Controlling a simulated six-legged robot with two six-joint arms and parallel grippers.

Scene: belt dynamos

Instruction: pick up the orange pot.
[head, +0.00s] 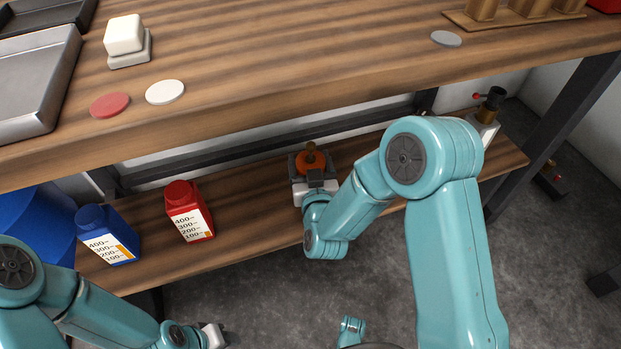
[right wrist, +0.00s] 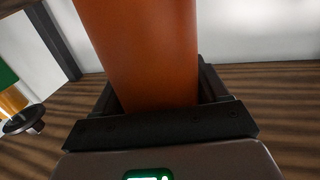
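The orange pot (head: 311,162) is on the lower shelf, with a brownish knob-like top showing above it in the head view. In the right wrist view the pot (right wrist: 145,50) is a broad orange body that runs out of the top of the picture. My right gripper (head: 313,166) has its dark fingers on either side of the pot. In the right wrist view the fingers lie close against both edges of it, but I cannot tell whether they press on it. My left gripper (head: 215,337) is at the bottom left, away from the pot; its finger opening is not clear.
A red bottle (head: 188,212) and a blue bottle (head: 105,236) stand on the lower shelf to the left. A brass-and-black device (head: 489,108) is at its right end.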

